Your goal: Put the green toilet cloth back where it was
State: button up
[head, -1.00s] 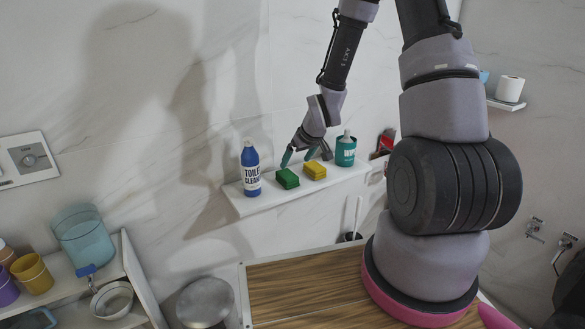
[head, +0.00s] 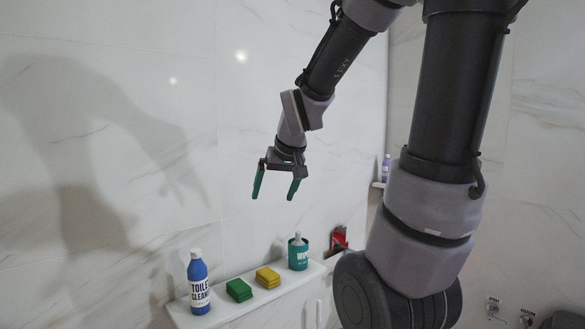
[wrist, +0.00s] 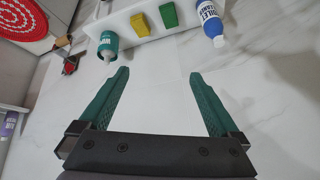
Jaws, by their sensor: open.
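The green cloth (head: 239,290) is a small folded block lying on a white wall shelf (head: 232,311), between the blue toilet cleaner bottle (head: 198,283) and the yellow cloth (head: 267,277). My gripper (head: 276,192) is open and empty, with its fingers apart. It hangs above the shelf, well clear of the cloth. In the wrist view, the green cloth (wrist: 169,14) shows at the top, beyond the open fingertips (wrist: 158,72), with the yellow cloth (wrist: 140,24) to its left and the blue bottle (wrist: 209,22) to its right.
A teal wipes tub (head: 298,254) stands on the shelf right of the yellow cloth. A red item (head: 338,238) is further right. A purple bottle (head: 386,167) stands at the back right. The air between gripper and shelf is free.

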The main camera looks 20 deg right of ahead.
jog(key=s+r+m, duration=0.1)
jog(key=s+r, duration=0.3)
jog(key=s, duration=0.2)
jog(key=s+r+m+y, duration=0.1)
jog(key=s+r, duration=0.2)
jog(key=s, duration=0.3)
jog(key=shift+a+r+m+t, duration=0.2)
jog(key=shift+r+m+t, duration=0.1)
jog(key=shift+r+m, duration=0.1)
